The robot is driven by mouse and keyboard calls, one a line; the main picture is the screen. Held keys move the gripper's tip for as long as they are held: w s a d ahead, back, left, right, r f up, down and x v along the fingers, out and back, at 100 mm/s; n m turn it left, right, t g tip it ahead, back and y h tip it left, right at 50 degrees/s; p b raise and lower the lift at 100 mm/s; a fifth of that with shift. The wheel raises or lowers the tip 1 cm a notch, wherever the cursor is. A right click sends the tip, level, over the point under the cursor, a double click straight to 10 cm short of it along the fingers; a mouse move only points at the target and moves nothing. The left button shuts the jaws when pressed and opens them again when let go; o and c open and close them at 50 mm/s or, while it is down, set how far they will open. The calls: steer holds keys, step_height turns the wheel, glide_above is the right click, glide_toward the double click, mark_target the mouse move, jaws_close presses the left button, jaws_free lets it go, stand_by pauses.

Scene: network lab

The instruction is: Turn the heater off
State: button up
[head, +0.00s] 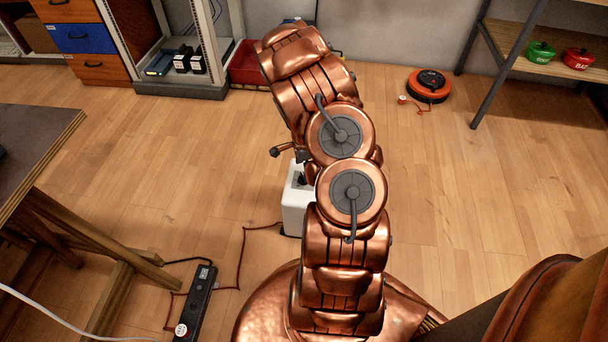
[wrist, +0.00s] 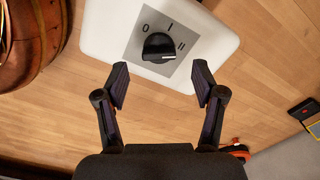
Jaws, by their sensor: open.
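The heater (head: 295,205) is a white box on the wooden floor, partly hidden behind my copper arm in the head view. In the wrist view its pale top (wrist: 105,30) carries a grey plate marked 0, I and II. A round black knob (wrist: 158,46) sits on that plate. A pale mark shows at the knob's lower right edge; I cannot tell for sure which label it points to. My gripper (wrist: 160,75) is open and empty. Its two dark fingers are spread just below the knob in the picture, apart from it. The arm mostly hides the gripper in the head view.
A black power strip (head: 196,304) lies on the floor at lower left, with a thin red cord (head: 243,250) near it. A table (head: 40,135) stands at left. An orange cable reel (head: 428,85) lies at the back right.

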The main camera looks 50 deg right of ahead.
steer(key=shift+f+b, duration=0.35)
steer(key=shift+f, duration=1.5)
steer(key=shift+c, duration=0.2)
